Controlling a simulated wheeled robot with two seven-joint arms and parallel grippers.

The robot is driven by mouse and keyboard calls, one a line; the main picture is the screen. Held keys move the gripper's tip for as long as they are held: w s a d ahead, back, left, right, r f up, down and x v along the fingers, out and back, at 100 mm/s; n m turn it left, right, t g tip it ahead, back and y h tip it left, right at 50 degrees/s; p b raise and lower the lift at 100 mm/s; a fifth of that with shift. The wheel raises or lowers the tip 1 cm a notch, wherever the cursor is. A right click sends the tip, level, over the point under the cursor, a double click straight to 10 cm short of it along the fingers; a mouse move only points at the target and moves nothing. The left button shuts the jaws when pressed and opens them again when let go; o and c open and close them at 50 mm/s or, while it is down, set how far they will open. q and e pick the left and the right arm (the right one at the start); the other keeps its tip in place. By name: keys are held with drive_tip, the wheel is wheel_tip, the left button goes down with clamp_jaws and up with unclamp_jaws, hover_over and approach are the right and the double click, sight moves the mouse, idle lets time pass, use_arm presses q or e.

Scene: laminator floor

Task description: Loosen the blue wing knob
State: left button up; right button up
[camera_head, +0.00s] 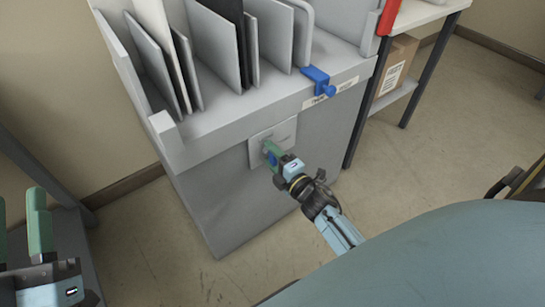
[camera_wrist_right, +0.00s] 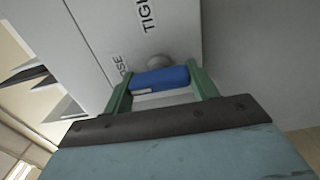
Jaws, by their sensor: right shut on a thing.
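The blue wing knob (camera_wrist_right: 150,80) sits on a grey stem on a white plate (camera_head: 262,136) on the front of the grey cabinet. In the right wrist view it lies crosswise between the green fingers of my right gripper (camera_wrist_right: 163,88), which is shut on it. In the head view my right gripper (camera_head: 270,153) reaches the plate and hides most of the knob. Partly visible lettering near the stem reads "TIGH" and "OSE". My left gripper (camera_head: 21,225) is at the left edge of the head view, with its fingers apart and nothing seen between them.
Upright grey, white and black panels stand in the rack (camera_head: 160,125) on top. A side table (camera_head: 420,14) with a cardboard box (camera_head: 397,62) stands at right. The floor in front is clear.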

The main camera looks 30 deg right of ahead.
drive_tip(key=shift+o, duration=0.2)
drive_tip(key=o, duration=1)
drive_tip(key=shift+c, duration=0.2)
use_arm(q)
drive_tip(key=shift+w, duration=0.1)
use_arm(e)
drive_tip(key=shift+s, duration=0.15)
drive_tip(key=shift+s, duration=0.25)
drive_tip(key=s, duration=0.2)
drive_tip(key=s+p, duration=0.1)
drive_tip(key=s, duration=0.1)
drive_tip(key=s+p, duration=0.1)
drive_tip(key=s, duration=0.1)
drive_tip(key=shift+d, duration=0.25)
use_arm(q)
wheel_tip(320, 180, down, 14)
drive_tip(key=a+g+y+p, duration=0.1)
drive_tip(key=a+g+y, duration=0.1)
drive_tip(key=g, duration=0.7)
drive_tip(key=shift+a+r+y+p, duration=0.15)
drive_tip(key=shift+a+y+p, duration=0.15)
drive_tip(key=shift+y, duration=0.4)
use_arm(e)
approach(275, 160)
drive_tip(key=shift+s, duration=1.05)
